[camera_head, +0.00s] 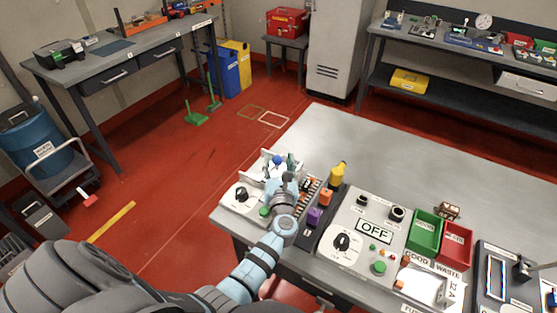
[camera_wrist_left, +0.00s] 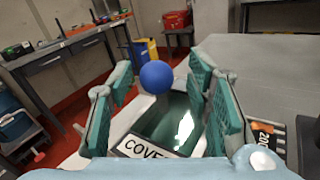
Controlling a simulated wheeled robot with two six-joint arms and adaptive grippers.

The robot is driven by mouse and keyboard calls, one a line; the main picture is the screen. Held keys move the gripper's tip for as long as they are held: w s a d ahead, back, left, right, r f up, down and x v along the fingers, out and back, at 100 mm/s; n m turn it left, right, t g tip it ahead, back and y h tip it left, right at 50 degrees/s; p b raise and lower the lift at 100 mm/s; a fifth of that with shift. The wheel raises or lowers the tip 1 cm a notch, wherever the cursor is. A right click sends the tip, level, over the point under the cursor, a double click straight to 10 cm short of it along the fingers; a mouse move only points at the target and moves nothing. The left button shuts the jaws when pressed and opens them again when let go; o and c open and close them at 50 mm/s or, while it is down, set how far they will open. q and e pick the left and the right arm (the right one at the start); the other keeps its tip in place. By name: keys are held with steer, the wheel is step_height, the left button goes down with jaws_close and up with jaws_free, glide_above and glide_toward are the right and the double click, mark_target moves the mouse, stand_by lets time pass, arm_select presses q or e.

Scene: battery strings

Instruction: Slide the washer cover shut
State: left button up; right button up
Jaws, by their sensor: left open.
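The washer (camera_head: 232,203) is a white unit with a black dial at the left front of the table. Its cover shows in the left wrist view as a dark green, glossy panel (camera_wrist_left: 178,122) with a white label (camera_wrist_left: 145,149) reading "COVE", the rest hidden. A blue ball knob (camera_wrist_left: 156,77) stands at the panel's far end and also shows in the head view (camera_head: 278,159). My left gripper (camera_head: 281,172) is open over the washer. In the wrist view, its teal finger pads (camera_wrist_left: 161,88) stand on either side of the knob, apart from it. My right gripper is out of view.
Right of the washer stand a row of orange-and-white items (camera_head: 309,186), a yellow part (camera_head: 338,173) and a control panel (camera_head: 343,220) reading "OFF". Green (camera_head: 424,232) and red (camera_head: 455,245) bins sit farther right. The table's back (camera_head: 400,160) is clear.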

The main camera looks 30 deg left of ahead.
arm_select(q)
steer(key=v, duration=0.7)
steer(key=shift+w+d+r, duration=0.1)
steer(key=shift+d+r, duration=0.05)
steer(key=shift+w, duration=0.1)
steer(key=shift+a, duration=0.2)
